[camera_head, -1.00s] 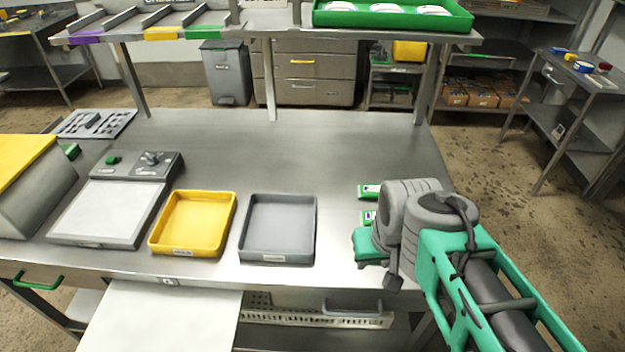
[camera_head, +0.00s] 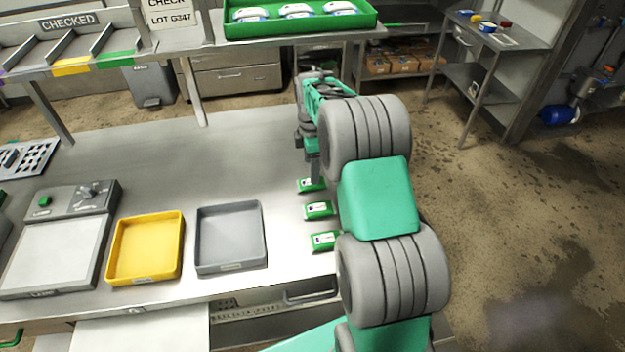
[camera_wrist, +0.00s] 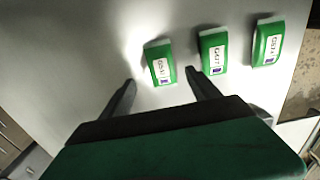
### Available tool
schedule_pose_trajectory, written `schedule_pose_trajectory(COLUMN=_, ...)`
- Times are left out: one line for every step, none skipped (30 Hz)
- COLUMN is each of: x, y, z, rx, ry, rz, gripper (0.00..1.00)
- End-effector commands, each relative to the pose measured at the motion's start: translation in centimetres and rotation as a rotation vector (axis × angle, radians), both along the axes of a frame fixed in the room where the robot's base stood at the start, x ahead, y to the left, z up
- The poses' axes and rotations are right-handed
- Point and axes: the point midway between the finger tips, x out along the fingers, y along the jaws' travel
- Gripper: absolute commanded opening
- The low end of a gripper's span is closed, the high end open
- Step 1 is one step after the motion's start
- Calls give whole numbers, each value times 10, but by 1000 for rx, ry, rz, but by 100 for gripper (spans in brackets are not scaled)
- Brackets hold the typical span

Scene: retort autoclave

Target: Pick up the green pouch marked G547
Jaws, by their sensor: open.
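Three green pouches with white labels lie in a row on the steel table: a far one (camera_head: 311,185), a middle one (camera_head: 318,210) and a near one (camera_head: 325,240). In the wrist view they run left (camera_wrist: 158,62), middle (camera_wrist: 213,52) and right (camera_wrist: 267,43). Their label codes are too small and blurred to read surely, so I cannot tell which is G547. My gripper (camera_wrist: 160,79) is open and empty. Its fingertips point at the left pouch in the wrist view, the far one in the head view, and roughly straddle its near end. The pouch appears ungripped.
A grey tray (camera_head: 231,268) and a yellow tray (camera_head: 144,278) stand left of the pouches, beside a scale (camera_head: 52,258). A shelf above holds a green tray (camera_head: 300,29) with several white-topped items. A sign (camera_head: 168,20) reads "CHECK LOT G347". The table behind the trays is clear.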

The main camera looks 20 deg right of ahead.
Motion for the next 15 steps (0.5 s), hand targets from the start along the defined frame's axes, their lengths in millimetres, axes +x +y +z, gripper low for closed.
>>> schedule_pose_trajectory(x=-1, y=0, z=-5, rx=0, ry=2, rz=-1, gripper=71)
schedule_pose_trajectory(x=-2, y=0, z=-9, rx=0, ry=1, rz=-2, gripper=71)
schedule_pose_trajectory(x=-2, y=-1, z=-14, rx=0, ry=2, rz=-3, gripper=71)
schedule_pose_trajectory(x=-4, y=-1, z=-19, rx=0, ry=2, rz=-3, gripper=71)
schedule_pose_trajectory(x=-5, y=-1, z=-24, rx=1, ry=4, rz=-4, gripper=71)
schedule_pose_trajectory(x=-6, y=-1, z=-31, rx=1, ry=3, rz=-4, gripper=71)
schedule_pose_trajectory(x=-5, y=-1, z=-38, rx=0, ry=1, rz=-4, gripper=71)
schedule_pose_trajectory(x=-5, y=-1, z=-44, rx=0, ry=2, rz=-5, gripper=71)
schedule_pose_trajectory(x=-5, y=-1, z=-49, rx=0, ry=0, rz=-5, gripper=71)
schedule_pose_trajectory(x=-5, y=-1, z=-52, rx=0, ry=-1, rz=-5, gripper=71)
schedule_pose_trajectory(x=-4, y=-1, z=-54, rx=0, ry=-2, rz=-5, gripper=71)
schedule_pose_trajectory(x=-4, y=-1, z=-56, rx=0, ry=-2, rz=-5, gripper=71)
schedule_pose_trajectory(x=-4, y=-1, z=-56, rx=-1, ry=-3, rz=-5, gripper=71)
schedule_pose_trajectory(x=-4, y=-1, z=-56, rx=-1, ry=-3, rz=-5, gripper=71)
schedule_pose_trajectory(x=-4, y=-1, z=-56, rx=-1, ry=-3, rz=-5, gripper=71)
